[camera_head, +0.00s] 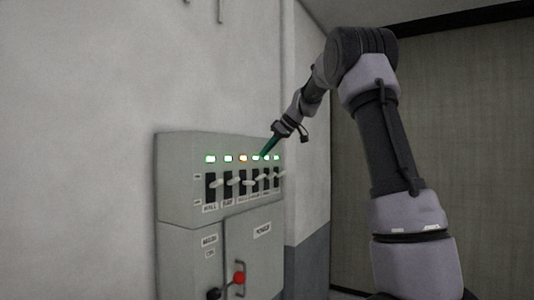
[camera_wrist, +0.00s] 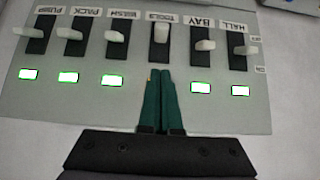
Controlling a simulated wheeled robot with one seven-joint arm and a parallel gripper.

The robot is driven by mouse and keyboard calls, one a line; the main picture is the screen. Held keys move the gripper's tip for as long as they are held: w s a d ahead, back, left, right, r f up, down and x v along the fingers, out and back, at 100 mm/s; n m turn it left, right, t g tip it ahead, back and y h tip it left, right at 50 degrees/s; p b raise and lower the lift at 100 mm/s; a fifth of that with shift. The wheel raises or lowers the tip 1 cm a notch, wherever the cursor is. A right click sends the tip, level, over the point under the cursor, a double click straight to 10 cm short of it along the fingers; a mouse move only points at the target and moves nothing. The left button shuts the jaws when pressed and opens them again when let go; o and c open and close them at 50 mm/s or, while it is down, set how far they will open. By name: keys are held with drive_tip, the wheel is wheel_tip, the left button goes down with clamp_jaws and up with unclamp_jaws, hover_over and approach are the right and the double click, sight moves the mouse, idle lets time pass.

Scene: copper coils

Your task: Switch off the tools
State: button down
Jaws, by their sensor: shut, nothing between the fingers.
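A grey switch panel (camera_head: 185,150) on the wall carries a row of black switches with pale levers. In the wrist view the labels are upside down, and the switch marked TOOLS (camera_wrist: 161,34) is in the middle, between BAY (camera_wrist: 205,45) and one that seems to read WELSH (camera_wrist: 115,37). In the head view my gripper (camera_head: 266,153) is by the lights.
In the head view the third light from the left (camera_head: 243,158) is orange; the others look green or whitish. A lower cabinet (camera_head: 258,262) has a red-knobbed lever (camera_head: 239,278). A bare wall (camera_head: 80,150) is at left, and a shutter-like surface (camera_head: 450,120) at right.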

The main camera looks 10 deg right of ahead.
hover_over(249, 183)
drive_tip(key=d, duration=0.3)
wheel_tip(249, 183, down, 4)
drive_tip(key=f, duration=0.4)
drive_tip(key=shift+s+a+f, duration=0.3)
drive_tip(key=shift+a, duration=0.05)
drive_tip(key=shift+d+f, duration=0.1)
drive_tip(key=shift+s+f+t+y, duration=0.1)
drive_tip(key=shift+t+y, duration=0.2)
